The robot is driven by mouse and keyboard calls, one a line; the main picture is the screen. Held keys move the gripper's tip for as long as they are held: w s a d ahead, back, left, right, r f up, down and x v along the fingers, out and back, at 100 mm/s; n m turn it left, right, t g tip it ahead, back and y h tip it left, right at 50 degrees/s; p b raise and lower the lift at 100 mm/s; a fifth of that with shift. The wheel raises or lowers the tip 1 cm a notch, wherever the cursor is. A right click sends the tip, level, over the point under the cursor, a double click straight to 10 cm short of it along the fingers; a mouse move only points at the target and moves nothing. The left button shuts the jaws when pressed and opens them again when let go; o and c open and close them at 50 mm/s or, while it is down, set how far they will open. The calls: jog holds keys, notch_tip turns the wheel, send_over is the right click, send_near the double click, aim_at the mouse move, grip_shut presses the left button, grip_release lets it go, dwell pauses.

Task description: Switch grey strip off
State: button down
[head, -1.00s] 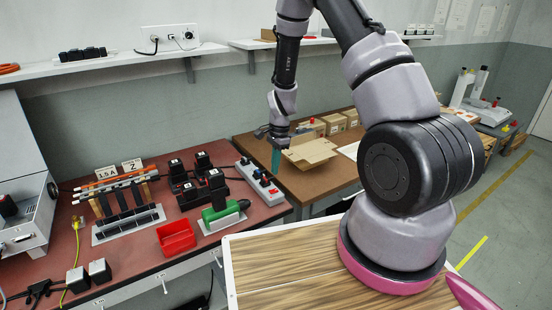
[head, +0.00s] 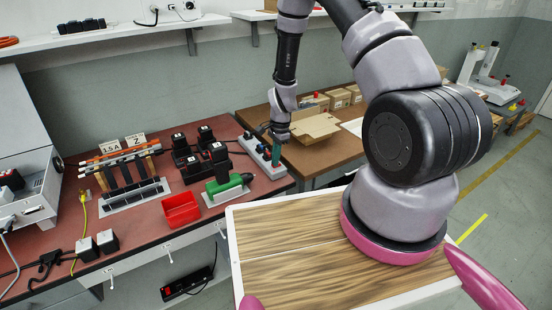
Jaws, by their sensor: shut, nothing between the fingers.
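The grey power strip (head: 250,147) lies at the right end of the red bench, with dark plugs or sockets along its top. My gripper (head: 276,165) is shut and empty, its green fingers pointing down at the near right part of the strip. The fingertips overlap the strip in this view, and I cannot tell whether they touch it. The switch itself is hidden or too small to make out.
A red bin (head: 181,210) is nearer the front edge. A brown table (head: 335,155) with cardboard boxes is behind right. A black strip (head: 188,283) lies below the bench.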

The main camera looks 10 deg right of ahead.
aim_at(280, 165)
jog(key=shift+s+f, duration=0.2)
jog(key=shift+f, duration=0.15)
jog(key=shift+w+d, duration=0.3)
jog(key=shift+d, duration=0.45)
jog(key=shift+w+d+r, duration=0.15)
jog(key=shift+w+r, duration=0.05)
jog(key=shift+r, duration=0.4)
notch_tip(280, 165, up, 13)
jog(key=shift+r, duration=0.15)
jog(key=shift+w, duration=0.15)
jog(key=shift+w+r, duration=0.1)
